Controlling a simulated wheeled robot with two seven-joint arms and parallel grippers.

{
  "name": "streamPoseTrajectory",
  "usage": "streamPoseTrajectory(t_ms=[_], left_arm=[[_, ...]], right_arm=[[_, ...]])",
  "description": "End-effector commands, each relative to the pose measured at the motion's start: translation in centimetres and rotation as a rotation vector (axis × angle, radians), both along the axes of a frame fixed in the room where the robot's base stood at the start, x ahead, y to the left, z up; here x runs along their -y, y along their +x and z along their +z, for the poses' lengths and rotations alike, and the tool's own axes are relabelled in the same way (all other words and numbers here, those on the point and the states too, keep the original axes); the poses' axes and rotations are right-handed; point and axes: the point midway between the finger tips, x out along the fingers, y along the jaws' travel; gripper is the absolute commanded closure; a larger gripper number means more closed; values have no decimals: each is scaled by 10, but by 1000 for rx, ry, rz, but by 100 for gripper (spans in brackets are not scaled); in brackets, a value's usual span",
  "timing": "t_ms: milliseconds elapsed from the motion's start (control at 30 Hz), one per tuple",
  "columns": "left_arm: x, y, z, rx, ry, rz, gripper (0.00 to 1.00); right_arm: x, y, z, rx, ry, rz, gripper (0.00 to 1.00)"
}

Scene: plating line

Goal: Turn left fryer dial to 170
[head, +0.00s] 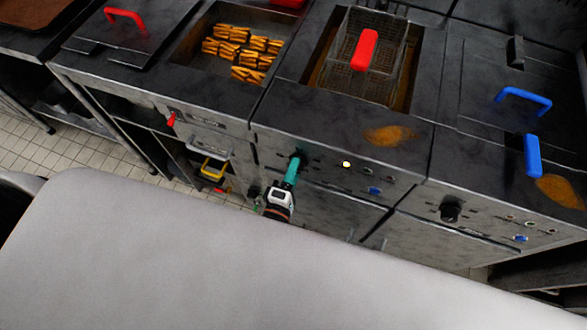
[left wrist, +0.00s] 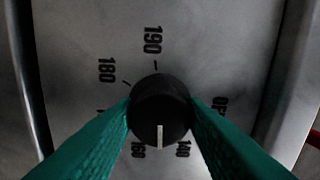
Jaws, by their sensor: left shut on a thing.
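The left fryer dial (left wrist: 160,92) is a round black knob with a white pointer line. In the left wrist view the pointer aims straight down, between the 160 and 140 marks. The 190 and 180 marks show above and to the upper left, and OFF is partly visible at the right. The area at the left where 170 would fall is covered by a finger. My left gripper (head: 295,161), with green fingers, is shut on the dial, one finger on each side. In the head view the fingers mostly hide the dial on the front panel. My right gripper is not in view.
The left fryer holds a wire basket with a red handle (head: 365,50). The right fryer has blue handles (head: 533,156) and its own black dial (head: 450,211). A lit lamp (head: 346,164) and a blue button (head: 375,190) sit right of my gripper. Food pieces (head: 241,49) lie in a well at left.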

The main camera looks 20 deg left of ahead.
Motion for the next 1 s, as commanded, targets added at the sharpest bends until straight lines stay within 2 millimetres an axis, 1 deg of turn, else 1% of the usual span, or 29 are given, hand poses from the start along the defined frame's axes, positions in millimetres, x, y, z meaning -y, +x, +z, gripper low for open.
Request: streamPoseTrajectory(t_ms=[33,1000], left_arm=[[0,2,4,7,42,2,85],[1,2,3,37,953,4,85]], right_arm=[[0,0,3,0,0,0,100],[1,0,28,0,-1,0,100]])
